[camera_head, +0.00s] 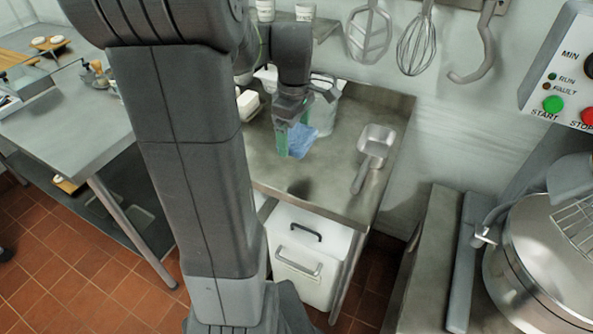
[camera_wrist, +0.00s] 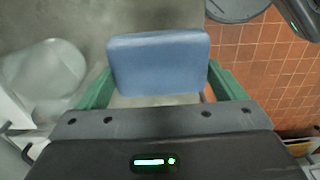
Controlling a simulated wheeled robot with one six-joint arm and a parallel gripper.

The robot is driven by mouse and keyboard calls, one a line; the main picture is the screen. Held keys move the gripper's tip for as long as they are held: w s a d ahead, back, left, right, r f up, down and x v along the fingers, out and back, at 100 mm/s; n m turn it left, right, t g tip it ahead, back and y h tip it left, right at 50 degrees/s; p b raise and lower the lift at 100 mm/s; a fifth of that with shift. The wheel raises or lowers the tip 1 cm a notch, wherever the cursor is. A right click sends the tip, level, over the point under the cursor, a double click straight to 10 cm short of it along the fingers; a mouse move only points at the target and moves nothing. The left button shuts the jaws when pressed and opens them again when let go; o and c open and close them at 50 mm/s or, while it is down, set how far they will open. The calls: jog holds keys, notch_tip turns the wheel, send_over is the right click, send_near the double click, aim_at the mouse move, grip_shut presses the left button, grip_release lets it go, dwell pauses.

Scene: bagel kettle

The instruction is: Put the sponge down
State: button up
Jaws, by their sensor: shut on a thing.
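The blue sponge (camera_head: 302,140) is between the green fingers of my gripper (camera_head: 288,141) in the head view. In the wrist view the sponge (camera_wrist: 160,63) spans the space between the two green fingers of my gripper (camera_wrist: 160,88), which is shut on it. The sponge is over the steel table (camera_head: 335,174). A dark shadow shows on the tabletop in front of it, and the sponge seems held above the surface. The exact gap cannot be told.
A metal scoop (camera_head: 373,155) lies on the table to the right. A pale container (camera_head: 325,108) stands behind the gripper, and a white block (camera_head: 248,103) sits to its left. Whisks and a hook hang on the wall. The table's front middle is clear.

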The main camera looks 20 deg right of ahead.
jog(key=shift+f, duration=4.8)
jog(key=o, duration=1)
jog(key=shift+f, duration=0.2)
send_near(297, 134)
notch_tip(297, 134, down, 6)
jog(key=shift+r, duration=0.25)
jog(key=shift+w+a+f, duration=0.1)
jog(key=shift+a+f, duration=0.05)
jog(key=shift+f, duration=2.6)
jog(key=shift+w+a+f, duration=0.1)
jog(key=shift+f, duration=2.65)
jog(key=shift+f, duration=0.15)
